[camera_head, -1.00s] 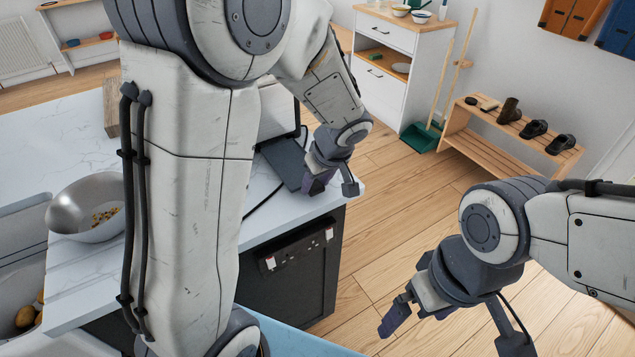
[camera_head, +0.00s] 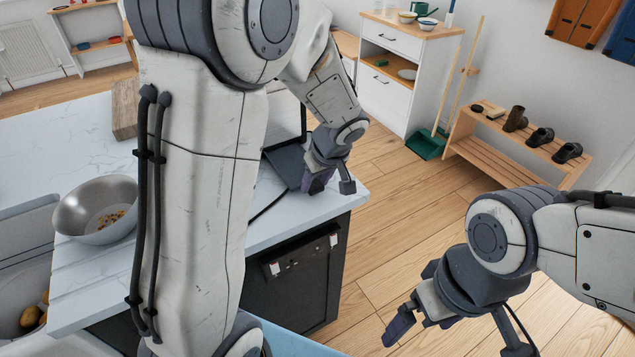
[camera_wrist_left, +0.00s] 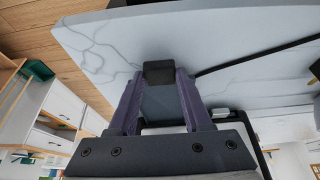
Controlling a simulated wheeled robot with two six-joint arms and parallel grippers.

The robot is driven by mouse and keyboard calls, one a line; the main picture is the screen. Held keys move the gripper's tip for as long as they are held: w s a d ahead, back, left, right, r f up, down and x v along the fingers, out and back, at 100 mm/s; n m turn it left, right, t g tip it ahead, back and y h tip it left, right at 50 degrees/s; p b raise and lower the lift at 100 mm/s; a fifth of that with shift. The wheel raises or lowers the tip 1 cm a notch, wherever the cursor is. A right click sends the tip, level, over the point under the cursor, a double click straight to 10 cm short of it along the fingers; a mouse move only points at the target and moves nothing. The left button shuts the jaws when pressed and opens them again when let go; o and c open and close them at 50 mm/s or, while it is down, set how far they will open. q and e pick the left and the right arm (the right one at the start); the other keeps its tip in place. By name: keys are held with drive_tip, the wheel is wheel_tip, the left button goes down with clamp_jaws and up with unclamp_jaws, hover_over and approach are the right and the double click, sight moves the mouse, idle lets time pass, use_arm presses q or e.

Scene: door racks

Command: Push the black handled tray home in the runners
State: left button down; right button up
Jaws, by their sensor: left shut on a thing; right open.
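My left gripper (camera_head: 330,184) is at the near right corner of the white counter. In the left wrist view, its purple fingers (camera_wrist_left: 160,100) are shut on a small black block, the black handle (camera_wrist_left: 158,72). The tray itself cannot be made out clearly in either view. A flat dark panel (camera_head: 286,166) lies just left of the gripper in the head view, in front of a pale appliance; I cannot tell whether it is the tray or a door. The runners are hidden. My right gripper (camera_head: 455,337) is open and empty over the floor.
The marble counter (camera_head: 335,187) carries a metal bowl (camera_head: 97,208) and a wooden block (camera_head: 125,108). A black cable runs over it. A dark cabinet front (camera_head: 300,285) stands below. A shoe bench (camera_head: 515,155) and white drawers (camera_head: 402,75) stand beyond open floor.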

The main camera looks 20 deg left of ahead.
sight(284, 152)
use_arm(q)
drive_tip(key=shift+w+a+p, duration=0.2)
drive_tip(key=shift+w+a, duration=0.6)
drive_tip(key=shift+a, duration=0.25)
drive_tip(key=shift+w+a+p, duration=0.2)
drive_tip(key=shift+w+a, duration=0.65)
drive_tip(key=shift+a, duration=0.2)
drive_tip(key=shift+w+a+p, duration=0.2)
drive_tip(key=shift+w+a, duration=0.6)
drive_tip(key=shift+a, duration=0.25)
drive_tip(key=shift+w+a+p, duration=0.4)
drive_tip(key=shift+w+a, duration=0.45)
drive_tip(key=shift+a, duration=0.2)
drive_tip(key=shift+w+a+p, duration=0.45)
drive_tip(key=shift+w+a, duration=0.35)
drive_tip(key=shift+a, duration=0.3)
drive_tip(key=shift+w+a+p, duration=0.4)
drive_tip(key=shift+w+a, duration=0.45)
drive_tip(key=shift+a, duration=0.2)
drive_tip(key=shift+c, duration=1.3)
unclamp_jaws()
drive_tip(key=b+v, duration=0.1)
drive_tip(key=v, duration=0.9)
drive_tip(key=shift+r, duration=0.25)
